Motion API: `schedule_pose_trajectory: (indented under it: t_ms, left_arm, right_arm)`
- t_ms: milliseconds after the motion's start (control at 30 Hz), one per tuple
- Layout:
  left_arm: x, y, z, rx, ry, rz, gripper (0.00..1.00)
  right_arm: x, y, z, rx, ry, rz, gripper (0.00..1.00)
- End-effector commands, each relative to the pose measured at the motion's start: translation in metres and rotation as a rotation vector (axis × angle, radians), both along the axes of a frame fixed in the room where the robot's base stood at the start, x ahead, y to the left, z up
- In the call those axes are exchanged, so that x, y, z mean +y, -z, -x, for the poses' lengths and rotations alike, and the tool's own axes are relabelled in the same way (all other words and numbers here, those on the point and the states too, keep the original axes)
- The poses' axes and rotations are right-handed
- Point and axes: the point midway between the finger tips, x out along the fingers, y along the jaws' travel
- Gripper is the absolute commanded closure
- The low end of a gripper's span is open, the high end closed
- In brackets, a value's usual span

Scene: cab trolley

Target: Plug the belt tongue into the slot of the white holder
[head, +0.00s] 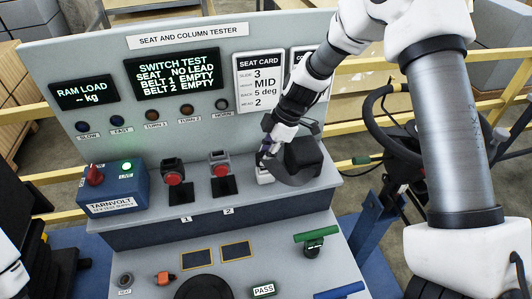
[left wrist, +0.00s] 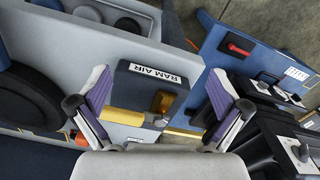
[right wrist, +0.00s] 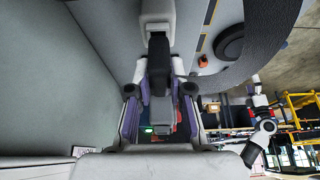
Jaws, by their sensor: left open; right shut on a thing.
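My right gripper (head: 268,148) is above the console ledge, beside the white holder (head: 264,175). In the right wrist view (right wrist: 160,118) its purple fingers are shut on the dark belt tongue (right wrist: 158,70). A pale block, which looks like the white holder (right wrist: 157,14), lies straight ahead, close to the tongue's far end. I cannot tell whether the tongue is in the slot, as the gripper hides much of it in the head view. Grey webbing (right wrist: 262,40) curves on the right. My left gripper (left wrist: 160,95) is open and empty, facing a box marked RAM AIR (left wrist: 152,82).
Two red-button buckles (head: 173,179) (head: 220,171) stand on the ledge left of the holder. A blue TARNVOLT box (head: 113,190) is at the far left. The panel (head: 180,62) reads both belts empty.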

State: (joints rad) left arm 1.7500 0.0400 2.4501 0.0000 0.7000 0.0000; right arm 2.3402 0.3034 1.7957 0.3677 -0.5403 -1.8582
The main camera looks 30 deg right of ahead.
Motion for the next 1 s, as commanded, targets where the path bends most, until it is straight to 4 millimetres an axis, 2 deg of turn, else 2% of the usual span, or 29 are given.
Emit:
schedule_pose_trajectory:
  t_ms: [1000]
  left_arm:
    - [0.0000,0.0071,0.0000,0.000,0.000,0.000,0.00]
  right_arm:
    - [-0.0006,-0.0001,0.0010,0.000,0.000,0.000,1.00]
